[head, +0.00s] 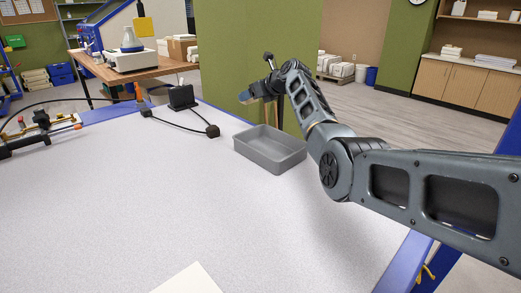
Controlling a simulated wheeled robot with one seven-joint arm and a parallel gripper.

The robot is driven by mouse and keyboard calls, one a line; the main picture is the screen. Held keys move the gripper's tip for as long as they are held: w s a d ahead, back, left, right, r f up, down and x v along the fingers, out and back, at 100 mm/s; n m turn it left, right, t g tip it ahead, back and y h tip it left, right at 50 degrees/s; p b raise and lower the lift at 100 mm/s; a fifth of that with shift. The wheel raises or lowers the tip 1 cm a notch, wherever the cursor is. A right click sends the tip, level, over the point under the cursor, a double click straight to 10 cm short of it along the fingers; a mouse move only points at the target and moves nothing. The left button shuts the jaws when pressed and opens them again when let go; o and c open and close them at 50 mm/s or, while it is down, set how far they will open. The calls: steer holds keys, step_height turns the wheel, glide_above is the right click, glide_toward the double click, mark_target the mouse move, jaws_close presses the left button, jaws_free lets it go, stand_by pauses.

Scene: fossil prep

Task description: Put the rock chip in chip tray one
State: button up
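A grey, open rectangular tray (285,158) stands on the pale worktable, near its far edge. Its visible inside looks bare, and no label shows that marks it as chip tray one. My gripper (249,95) is in the air above and beyond the tray's far left rim, at the end of my arm, which comes in from the right. A small tan and bluish patch shows at its tip. It is too small to tell whether this is fingertips or a held piece. I cannot make out the rock chip anywhere else.
A black device (181,97) with dark cables stands at the table's far edge, left of the tray. A tool with orange parts (40,130) lies at the far left. A pale sheet (188,280) lies at the front. The table's middle (130,200) is clear.

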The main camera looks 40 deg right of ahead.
steer(key=s, duration=0.6)
steer(key=s+d+p, duration=0.1)
steer(key=s, duration=0.5)
steer(key=s+p, duration=0.1)
steer(key=s, duration=0.5)
steer(key=shift+s+d+f, duration=0.2)
steer(key=shift+s+d, duration=0.1)
steer(key=shift+d, duration=0.1)
glide_above(261, 148)
step_height(261, 148, down, 6)
steer(key=shift+f+p, duration=0.2)
steer(key=shift+p, duration=0.2)
steer(key=shift+f, duration=2)
steer(key=shift+f, duration=0.15)
steer(key=o, duration=1.2)
steer(key=shift+o, duration=0.2)
